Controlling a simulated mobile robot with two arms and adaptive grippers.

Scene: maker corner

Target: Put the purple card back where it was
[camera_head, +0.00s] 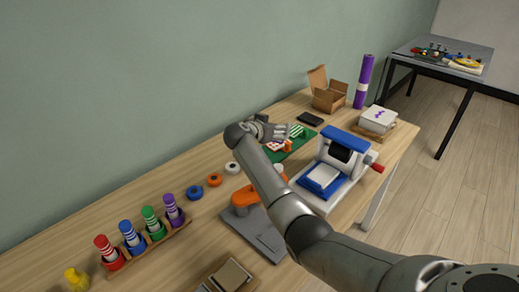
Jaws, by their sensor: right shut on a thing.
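My right gripper (274,132) is over the far left part of the green mat (299,148). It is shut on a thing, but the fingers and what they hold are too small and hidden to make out. A white card with red marks (277,146) and a white card with green stripes (298,131) show at the mat, close to the gripper. White cards with purple marks on top (379,116) lie stacked on a wooden tray (374,133) at the right. I cannot tell which of these is the purple card. My left gripper is not in view.
A blue and white press (335,165) with a red handle stands right of my arm. An open cardboard box (328,96), a purple roll (363,82) and a black slab (310,119) stand behind. A rack of coloured bottles (146,243) and tape rolls are left.

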